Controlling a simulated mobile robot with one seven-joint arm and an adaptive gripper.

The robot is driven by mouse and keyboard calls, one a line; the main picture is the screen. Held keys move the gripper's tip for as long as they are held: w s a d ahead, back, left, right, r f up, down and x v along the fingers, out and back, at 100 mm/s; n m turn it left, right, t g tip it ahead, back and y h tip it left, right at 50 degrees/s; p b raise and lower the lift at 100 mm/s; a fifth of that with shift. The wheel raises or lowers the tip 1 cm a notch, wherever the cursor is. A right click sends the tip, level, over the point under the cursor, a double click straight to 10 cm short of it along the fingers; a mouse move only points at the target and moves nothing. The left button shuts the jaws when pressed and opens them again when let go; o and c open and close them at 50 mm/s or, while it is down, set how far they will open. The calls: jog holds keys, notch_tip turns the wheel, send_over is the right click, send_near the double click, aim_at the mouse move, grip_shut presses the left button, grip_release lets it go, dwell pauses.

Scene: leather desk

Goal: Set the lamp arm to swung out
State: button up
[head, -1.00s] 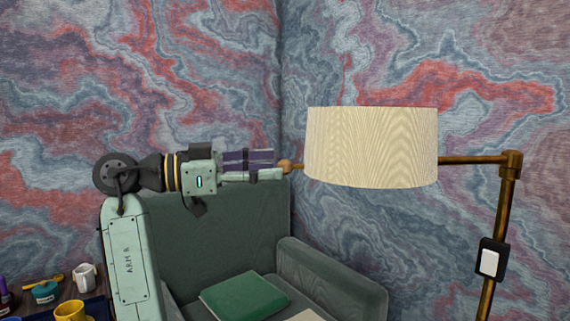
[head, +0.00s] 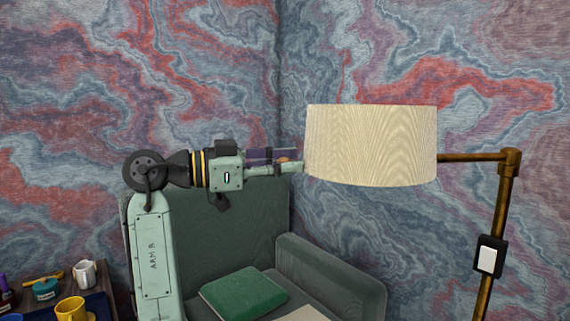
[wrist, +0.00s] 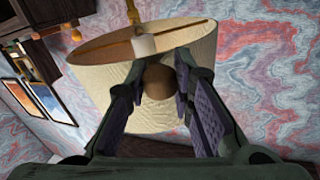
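The lamp has a cream shade (head: 370,145) hanging from a brass arm (head: 470,158), which meets an upright brass pole (head: 502,205) at the right. A small round wooden knob (head: 283,159) sticks out from the shade's left side. My gripper (head: 296,160) comes from the left, level with the knob, its fingertips close to the shade. In the wrist view the knob (wrist: 158,82) sits between the two open fingers (wrist: 159,72), with the shade (wrist: 135,65) just beyond. The fingers flank the knob and do not look closed on it.
A green armchair (head: 330,278) with a green book (head: 243,292) stands below my arm. A dark switch box (head: 490,257) is on the lamp pole. Mugs, including a yellow one (head: 72,309), stand at the lower left. Space above the shade is clear.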

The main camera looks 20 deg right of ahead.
grip_shut()
jog(key=shift+s, duration=0.1)
dwell(0.4)
